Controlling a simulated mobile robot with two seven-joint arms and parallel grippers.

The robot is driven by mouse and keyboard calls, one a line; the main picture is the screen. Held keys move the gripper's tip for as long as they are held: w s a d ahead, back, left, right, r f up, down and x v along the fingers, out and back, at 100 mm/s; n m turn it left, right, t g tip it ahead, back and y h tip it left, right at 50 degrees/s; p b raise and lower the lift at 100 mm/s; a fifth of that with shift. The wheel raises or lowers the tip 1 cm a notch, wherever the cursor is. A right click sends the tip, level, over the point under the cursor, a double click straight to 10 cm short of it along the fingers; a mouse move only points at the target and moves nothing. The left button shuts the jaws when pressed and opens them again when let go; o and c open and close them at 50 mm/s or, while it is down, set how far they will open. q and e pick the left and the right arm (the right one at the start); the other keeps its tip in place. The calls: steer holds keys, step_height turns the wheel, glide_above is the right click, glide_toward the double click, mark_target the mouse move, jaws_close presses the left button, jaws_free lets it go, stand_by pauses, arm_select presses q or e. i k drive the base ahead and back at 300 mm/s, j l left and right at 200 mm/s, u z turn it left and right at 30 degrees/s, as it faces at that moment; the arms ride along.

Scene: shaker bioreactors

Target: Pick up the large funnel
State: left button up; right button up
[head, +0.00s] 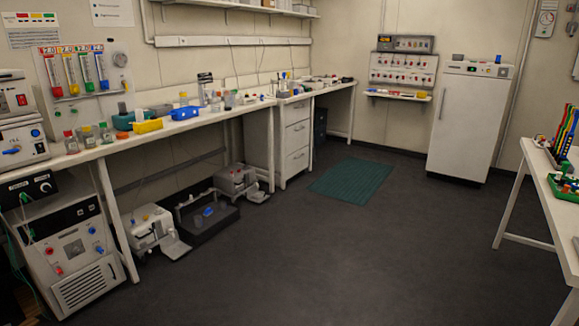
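I cannot make out a large funnel for certain in the head view. Many small items stand on the long white bench (160,140) along the left wall, too small to tell apart. Among them are a yellow bin (148,126), a blue bin (184,113) and several small bottles with coloured caps. Neither of my grippers is in view.
Grey floor (330,250) is open in the middle, with a green mat (352,180) farther back. Machines (152,228) and a dark tray (206,220) sit below the left bench. A white cabinet (470,120) stands at the back right. A white table (555,215) is at the right edge.

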mark_target(209, 92)
steer(key=i, duration=2.8)
steer(key=i+u, duration=0.25)
steer(key=i, duration=0.15)
steer(key=i+l+u, duration=0.2)
steer(key=i, duration=0.15)
steer(key=i+l+u, duration=0.25)
steer(key=i, duration=0.15)
steer(key=i+l+u, duration=0.2)
steer(key=u, duration=0.2)
steer(key=i+l+u, duration=0.6)
steer(key=u, duration=0.25)
steer(key=i+l+u, duration=0.15)
steer(key=l+u, duration=0.7)
steer(key=l, duration=0.5)
steer(key=i, duration=0.05)
